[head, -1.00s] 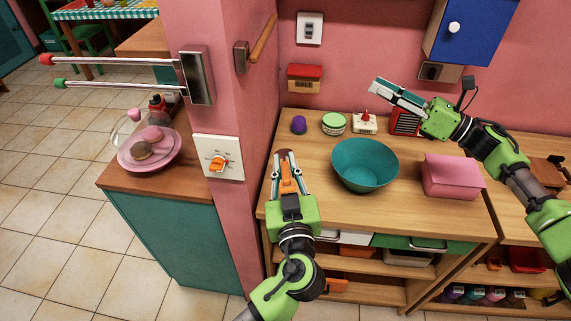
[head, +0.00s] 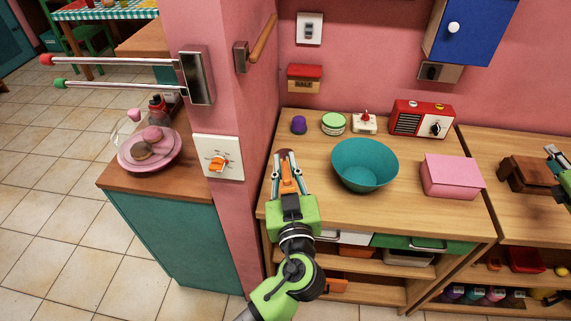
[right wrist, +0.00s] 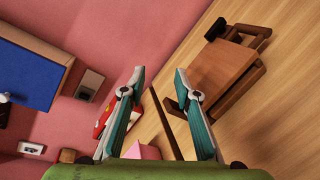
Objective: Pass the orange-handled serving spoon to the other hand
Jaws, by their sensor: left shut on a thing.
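The serving spoon's orange handle (head: 289,183) is between the fingers of my left gripper (head: 290,178), which is shut on it. The brownish spoon head (head: 286,157) points away toward the back wall, over the left part of the wooden counter. My right gripper (right wrist: 160,72) is open and empty in the right wrist view, with both teal fingers spread. In the head view, only a small part of the right arm shows at the right edge, far from the spoon.
A teal bowl (head: 365,166) stands right of my left gripper. A pink box (head: 452,176), red radio (head: 421,119), timer (head: 365,123), green-white tin (head: 334,124) and purple item (head: 299,125) are also on the counter. A brown wooden object (right wrist: 225,75) is ahead of my right gripper.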

